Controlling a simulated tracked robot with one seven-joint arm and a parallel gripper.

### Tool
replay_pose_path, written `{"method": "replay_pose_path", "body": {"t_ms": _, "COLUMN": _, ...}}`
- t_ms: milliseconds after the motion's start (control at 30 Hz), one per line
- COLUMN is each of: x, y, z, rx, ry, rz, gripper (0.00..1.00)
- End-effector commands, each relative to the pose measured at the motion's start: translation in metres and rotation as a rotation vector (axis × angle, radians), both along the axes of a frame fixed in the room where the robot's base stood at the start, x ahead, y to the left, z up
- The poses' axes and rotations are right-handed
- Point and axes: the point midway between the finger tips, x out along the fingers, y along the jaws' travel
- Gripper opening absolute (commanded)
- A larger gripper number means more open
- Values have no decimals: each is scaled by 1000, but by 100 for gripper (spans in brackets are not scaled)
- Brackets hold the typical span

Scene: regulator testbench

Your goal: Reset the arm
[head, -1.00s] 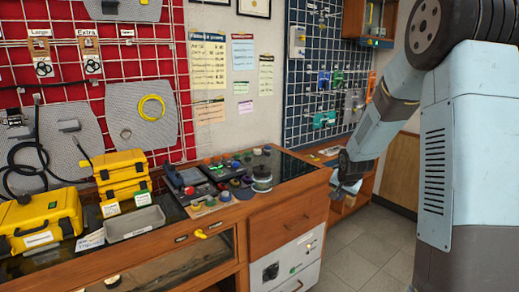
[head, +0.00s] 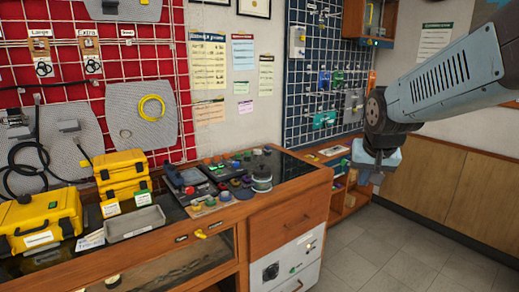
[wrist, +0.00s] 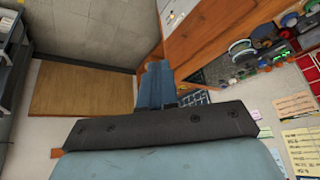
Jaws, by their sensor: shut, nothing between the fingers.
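My arm reaches in from the right in the head view, with its end hanging beyond the bench's right end. My gripper (wrist: 156,68) shows in the wrist view as blue fingers pressed together, with nothing between them. In the head view the gripper's end (head: 362,190) is small and partly hidden by the wrist, apart from the bench. The wooden bench (head: 285,200) carries a group of regulator parts and coloured knobs (head: 228,172). These parts also show at the upper right of the wrist view (wrist: 262,45).
Yellow cases (head: 40,218) and a grey tray (head: 134,224) stand on the bench's left part. A low wooden shelf (head: 345,205) lies behind the gripper. A tool grid (head: 300,75) hangs on the back wall. The tiled floor (head: 400,245) at right is clear.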

Motion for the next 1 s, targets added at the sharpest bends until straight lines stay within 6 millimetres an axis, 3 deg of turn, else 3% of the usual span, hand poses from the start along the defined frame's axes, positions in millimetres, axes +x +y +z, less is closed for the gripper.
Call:
{"method": "replay_pose_path", "body": {"t_ms": 300, "x": -87, "y": 11, "z": 22, "rx": -23, "ry": 6, "rz": 116, "gripper": 0}}
{"method": "replay_pose_path", "body": {"t_ms": 500, "x": -128, "y": 16, "z": 24, "rx": -30, "ry": 15, "rz": 180, "gripper": 0}}
{"method": "replay_pose_path", "body": {"t_ms": 700, "x": -144, "y": 19, "z": 24, "rx": -32, "ry": 18, "rz": 208, "gripper": 0}}
{"method": "replay_pose_path", "body": {"t_ms": 1000, "x": -145, "y": 19, "z": 24, "rx": -32, "ry": 19, "rz": 211, "gripper": 0}}
